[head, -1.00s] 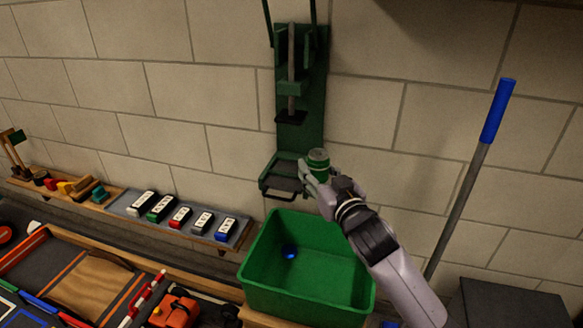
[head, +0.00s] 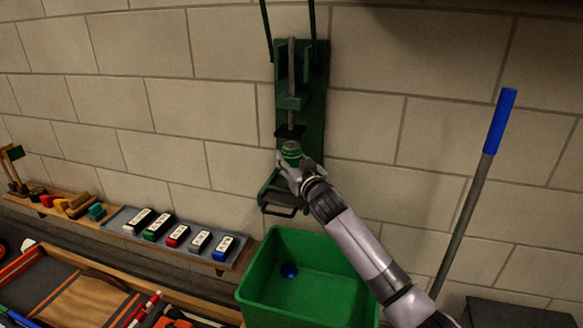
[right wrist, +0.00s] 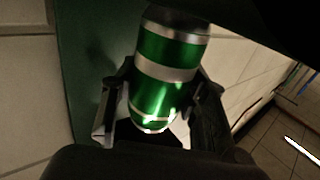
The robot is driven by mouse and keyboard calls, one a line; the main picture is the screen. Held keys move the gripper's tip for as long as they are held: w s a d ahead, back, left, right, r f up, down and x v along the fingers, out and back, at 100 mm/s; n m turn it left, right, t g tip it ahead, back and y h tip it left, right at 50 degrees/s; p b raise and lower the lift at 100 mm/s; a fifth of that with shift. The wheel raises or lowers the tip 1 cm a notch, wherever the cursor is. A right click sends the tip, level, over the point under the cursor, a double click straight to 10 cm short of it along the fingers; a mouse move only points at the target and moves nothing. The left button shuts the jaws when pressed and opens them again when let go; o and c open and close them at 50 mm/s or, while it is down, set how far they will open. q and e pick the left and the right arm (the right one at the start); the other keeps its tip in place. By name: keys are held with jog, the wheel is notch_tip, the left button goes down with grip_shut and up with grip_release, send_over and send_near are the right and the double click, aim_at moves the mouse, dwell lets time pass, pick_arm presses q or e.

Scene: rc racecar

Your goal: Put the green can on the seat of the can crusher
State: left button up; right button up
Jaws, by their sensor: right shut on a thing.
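The green can (head: 291,150) has silver bands and is held by my right gripper (head: 296,168). The right wrist view shows the can (right wrist: 167,75) between the two fingers of the gripper (right wrist: 160,115). The dark green can crusher (head: 316,110) is mounted on the block wall. Its seat (head: 280,206) is at the bottom, below the can. The can is just under the crusher's dark press plate (head: 290,132), in front of the back board; I cannot tell whether it touches. My left gripper is not in view.
A green bin (head: 262,305) with a blue object (head: 289,270) inside stands below the crusher. A shelf tray (head: 122,219) with several coloured blocks is on the left. A blue-handled pole (head: 500,120) leans at the right.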

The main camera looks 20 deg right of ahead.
jog(key=shift+f, duration=0.75)
jog(key=shift+f, duration=0.1)
jog(key=o, duration=0.8)
